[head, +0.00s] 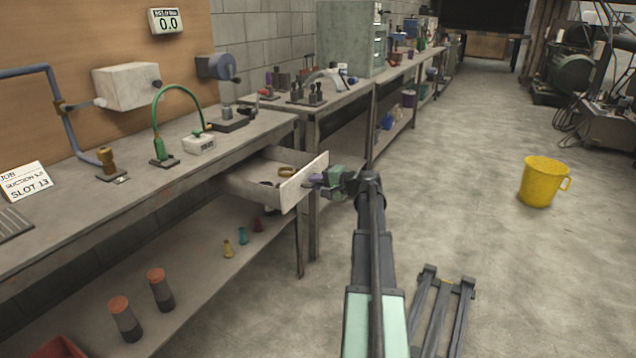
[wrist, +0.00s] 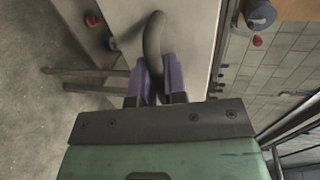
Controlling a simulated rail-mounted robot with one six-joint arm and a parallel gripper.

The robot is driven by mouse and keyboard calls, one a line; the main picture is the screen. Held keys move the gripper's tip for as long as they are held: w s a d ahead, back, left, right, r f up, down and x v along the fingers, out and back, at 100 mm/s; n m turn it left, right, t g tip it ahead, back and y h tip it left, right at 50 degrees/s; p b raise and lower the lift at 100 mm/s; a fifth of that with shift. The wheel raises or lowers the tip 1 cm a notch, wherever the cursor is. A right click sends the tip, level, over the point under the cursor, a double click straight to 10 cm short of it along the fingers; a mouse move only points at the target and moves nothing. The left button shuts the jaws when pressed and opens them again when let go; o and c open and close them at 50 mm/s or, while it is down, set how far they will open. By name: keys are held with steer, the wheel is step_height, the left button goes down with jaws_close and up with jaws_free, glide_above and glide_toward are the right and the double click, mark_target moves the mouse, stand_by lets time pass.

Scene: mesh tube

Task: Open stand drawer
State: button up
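The stand drawer (head: 304,184) under the bench is pulled out, with its pale front panel facing the aisle. A few small items, including a tan ring (head: 287,171), lie inside it. My gripper (head: 312,181) is at the outer face of the drawer front. In the wrist view, its two purple fingers (wrist: 160,82) are on either side of the dark curved handle (wrist: 153,40) and look closed on it. The drawer front (wrist: 190,35) fills the upper middle of that view. The contact between fingers and handle is partly hidden.
The workbench (head: 150,172) runs along the left, with a green hose (head: 155,115) and other fittings on top. Its lower shelf holds small bottles (head: 243,236) and two orange-capped cylinders (head: 160,290). A yellow bucket (head: 540,182) stands right.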

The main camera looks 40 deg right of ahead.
steer(key=o, duration=0.4)
steer(key=p+v, duration=0.2)
steer(key=v, duration=0.9)
